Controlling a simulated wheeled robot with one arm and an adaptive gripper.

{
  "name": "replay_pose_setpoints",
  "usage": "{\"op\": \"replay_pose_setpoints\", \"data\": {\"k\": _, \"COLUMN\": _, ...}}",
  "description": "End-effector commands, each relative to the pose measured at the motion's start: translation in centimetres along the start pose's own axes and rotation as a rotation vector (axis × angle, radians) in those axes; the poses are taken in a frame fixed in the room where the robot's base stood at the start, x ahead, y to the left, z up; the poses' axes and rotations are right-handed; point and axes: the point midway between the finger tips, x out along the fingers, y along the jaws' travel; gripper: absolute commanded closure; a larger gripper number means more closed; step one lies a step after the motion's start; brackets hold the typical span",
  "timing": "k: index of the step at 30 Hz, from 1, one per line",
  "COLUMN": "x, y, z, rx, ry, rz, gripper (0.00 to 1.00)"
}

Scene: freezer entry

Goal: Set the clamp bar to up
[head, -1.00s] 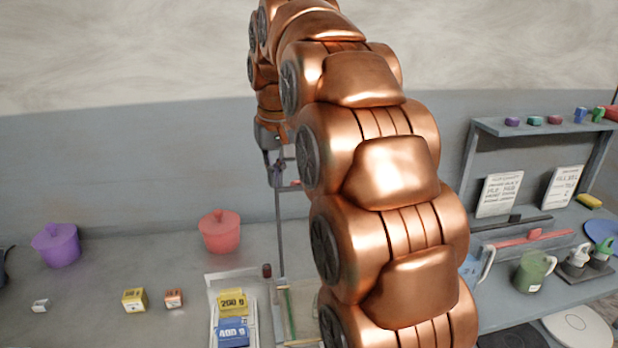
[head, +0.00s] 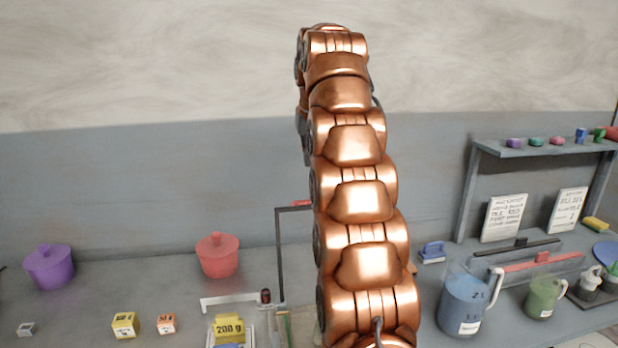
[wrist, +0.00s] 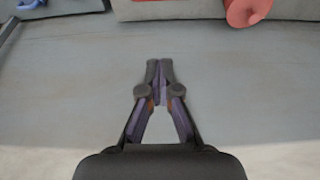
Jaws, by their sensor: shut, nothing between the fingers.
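I cannot tell for certain which part is the clamp bar. One candidate is a long red bar (head: 560,264) with a raised red grip, lying low on the right of the counter in front of a black bar (head: 515,249). Another is a thin dark upright frame (head: 279,250) with a red tip (head: 301,203), just left of my arm. My gripper (wrist: 160,66) shows in the wrist view with its fingertips together and empty, over a plain grey surface. In the head view it is hidden behind my copper arm.
A red pot (head: 218,257) and a purple pot (head: 50,267) stand at the left. A blue jug (head: 463,303) and a green mug (head: 543,298) stand at the right. Small boxes sit at the front left. A shelf (head: 540,146) stands at the back right.

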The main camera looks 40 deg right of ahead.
Motion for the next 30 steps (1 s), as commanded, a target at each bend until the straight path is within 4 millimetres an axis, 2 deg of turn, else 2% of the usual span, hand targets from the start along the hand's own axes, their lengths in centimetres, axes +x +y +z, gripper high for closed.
{"op": "replay_pose_setpoints", "data": {"k": 6, "x": 2.5, "y": 0.0, "z": 0.2, "rx": 0.000, "ry": -0.001, "rz": 0.000, "gripper": 1.00}}
{"op": "replay_pose_setpoints", "data": {"k": 20, "x": 5.5, "y": -0.1, "z": 0.0, "rx": -0.002, "ry": -0.001, "rz": -0.001, "gripper": 1.00}}
{"op": "replay_pose_setpoints", "data": {"k": 30, "x": 8.6, "y": -0.1, "z": 0.1, "rx": -0.001, "ry": -0.007, "rz": -0.001, "gripper": 1.00}}
